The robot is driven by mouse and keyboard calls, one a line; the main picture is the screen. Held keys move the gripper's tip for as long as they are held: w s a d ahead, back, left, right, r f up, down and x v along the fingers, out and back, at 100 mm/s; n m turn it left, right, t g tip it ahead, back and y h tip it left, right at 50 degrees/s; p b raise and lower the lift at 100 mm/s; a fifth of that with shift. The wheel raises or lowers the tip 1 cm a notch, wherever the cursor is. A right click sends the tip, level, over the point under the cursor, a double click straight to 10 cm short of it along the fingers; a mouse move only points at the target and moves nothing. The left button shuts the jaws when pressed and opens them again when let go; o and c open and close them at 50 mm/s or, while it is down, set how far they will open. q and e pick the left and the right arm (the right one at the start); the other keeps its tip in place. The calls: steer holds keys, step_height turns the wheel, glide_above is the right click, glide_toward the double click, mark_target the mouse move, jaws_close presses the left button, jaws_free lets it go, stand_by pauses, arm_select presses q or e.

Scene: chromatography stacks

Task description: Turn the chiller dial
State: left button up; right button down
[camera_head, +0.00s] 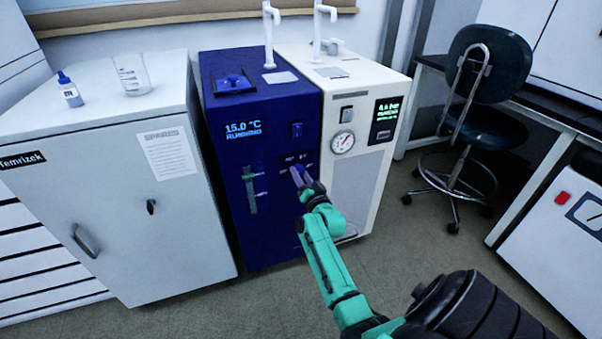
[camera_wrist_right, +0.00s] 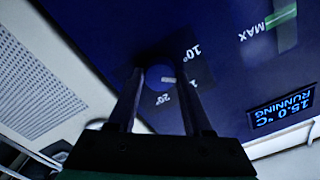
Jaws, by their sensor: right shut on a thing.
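The chiller (camera_head: 225,100) is the dark blue cabinet in the middle of the head view, and its display reads 15.0 °C RUNNING. Its dial is a small blue knob on the front panel, mostly covered by my right gripper (camera_head: 299,174) in the head view. In the right wrist view the dial (camera_wrist_right: 160,77) sits between the two fingers of my right gripper (camera_wrist_right: 161,82), with 10° and 20° marks around it. The fingers are shut on the dial. The same display (camera_wrist_right: 283,107) appears upside down at the right of the wrist view. My left gripper is not in view.
A cream unit (camera_head: 358,180) with a pressure gauge (camera_head: 342,142) stands right against the chiller. A grey cabinet (camera_head: 130,215) on the left carries a beaker (camera_head: 132,75) and a small bottle (camera_head: 70,92). A stool (camera_head: 487,65) stands right; the floor before the chiller is clear.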

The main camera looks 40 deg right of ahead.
steer(key=n+p, duration=0.1)
steer(key=n, duration=0.2)
steer(key=shift+n, duration=0.4)
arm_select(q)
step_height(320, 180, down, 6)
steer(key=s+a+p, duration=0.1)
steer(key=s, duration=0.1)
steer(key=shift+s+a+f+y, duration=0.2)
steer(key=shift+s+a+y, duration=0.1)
arm_select(e)
steer(key=shift+n, duration=1.8)
steer(key=shift+f, duration=0.1)
steer(key=shift+c, duration=1.6)
jaws_free()
arm_select(q)
steer(key=shift+p, duration=0.3)
arm_select(e)
steer(key=shift+s, duration=0.1)
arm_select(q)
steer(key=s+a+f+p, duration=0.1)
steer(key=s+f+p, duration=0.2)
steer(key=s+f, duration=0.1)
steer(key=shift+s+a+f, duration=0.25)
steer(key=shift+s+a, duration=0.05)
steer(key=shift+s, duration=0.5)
arm_select(e)
steer(key=v, duration=1.4)
steer(key=shift+s+a, duration=0.2)
